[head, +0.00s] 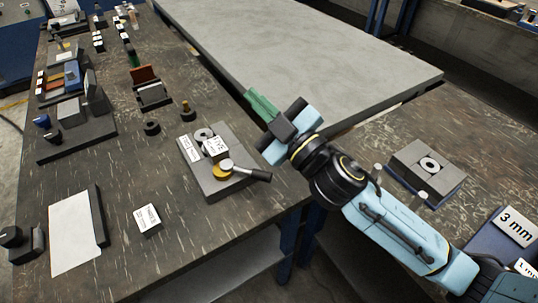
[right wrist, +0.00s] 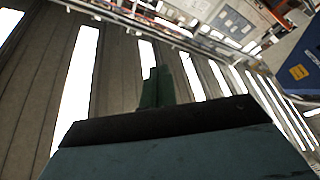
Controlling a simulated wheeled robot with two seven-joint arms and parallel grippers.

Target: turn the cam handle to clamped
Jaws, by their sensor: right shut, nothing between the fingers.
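The cam handle (head: 251,173) is a dark lever with a pale ball at its pivot, set over a brass disc (head: 216,195) on a grey fixture plate (head: 198,175). It points right and slightly down in the head view. My right gripper (head: 262,104) has green fingers and is above and to the right of the handle, apart from it. It is shut and empty. In the right wrist view the green fingers (right wrist: 158,88) are together against the ceiling, and no handle shows there. My left gripper is in neither view.
A white label block (head: 215,148) and a grey ring stand on the same plate. A small labelled block (head: 147,219) and a white sheet (head: 75,232) lie to the left. A grey block with a ring (head: 428,166) sits on the right bench. Dark bench top is clear below the plate.

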